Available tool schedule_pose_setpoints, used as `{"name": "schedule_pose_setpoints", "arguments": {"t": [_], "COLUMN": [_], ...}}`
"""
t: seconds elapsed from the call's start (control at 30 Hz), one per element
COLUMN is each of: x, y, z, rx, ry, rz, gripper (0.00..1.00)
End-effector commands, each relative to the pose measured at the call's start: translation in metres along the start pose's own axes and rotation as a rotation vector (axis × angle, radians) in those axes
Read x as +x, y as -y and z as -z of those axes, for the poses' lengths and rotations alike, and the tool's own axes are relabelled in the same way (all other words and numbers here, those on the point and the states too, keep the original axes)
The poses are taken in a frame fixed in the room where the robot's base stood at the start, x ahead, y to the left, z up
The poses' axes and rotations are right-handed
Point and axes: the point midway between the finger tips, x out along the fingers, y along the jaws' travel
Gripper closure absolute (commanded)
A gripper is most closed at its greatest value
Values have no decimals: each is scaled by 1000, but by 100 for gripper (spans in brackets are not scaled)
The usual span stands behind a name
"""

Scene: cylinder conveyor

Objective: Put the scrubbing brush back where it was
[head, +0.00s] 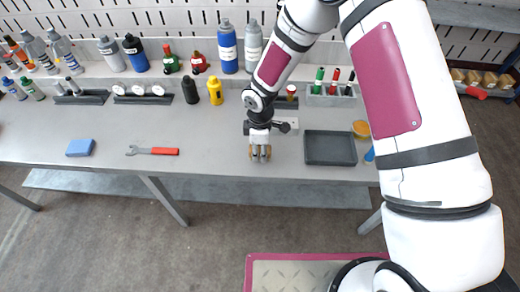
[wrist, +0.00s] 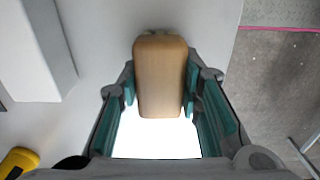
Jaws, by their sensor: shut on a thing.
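The scrubbing brush (wrist: 160,75) shows as a light-brown wooden block in the wrist view. My gripper (wrist: 160,98) is shut on it, with one teal-padded finger against each long side. Its bristles do not show. In the head view my gripper (head: 260,155) is over the front part of the grey workbench (head: 220,150), left of a dark grey tray (head: 330,160). A brown bit of the brush shows at the fingertips there. I cannot tell whether the brush touches the bench.
A blue block (head: 80,147) and a red-handled wrench (head: 155,151) lie on the left. A yellow bottle (head: 215,91) and a black bottle (head: 190,90) stand behind. An orange round thing (head: 360,128) is right of the tray. Bench between wrench and gripper is clear.

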Motion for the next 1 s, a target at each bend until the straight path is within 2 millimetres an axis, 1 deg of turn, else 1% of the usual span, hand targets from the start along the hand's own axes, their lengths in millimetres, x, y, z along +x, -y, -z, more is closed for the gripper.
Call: {"name": "schedule_pose_setpoints", "arguments": {"t": [0.13,0.17,0.2,0.23,0.53,0.67,0.77,1.0], "x": [4,3,3,3,2,-7,-21,-72], "y": [0,0,0,0,0,-1,-1,-2], "z": [0,0,0,0,0,0,0,0], "rx": [0,1,1,1,1,1,3,2], "ry": [0,0,0,0,0,-1,-2,-2], "rz": [1,0,0,0,0,-2,-3,-4], "gripper": [94,61,52,48,48,48,48,48]}}
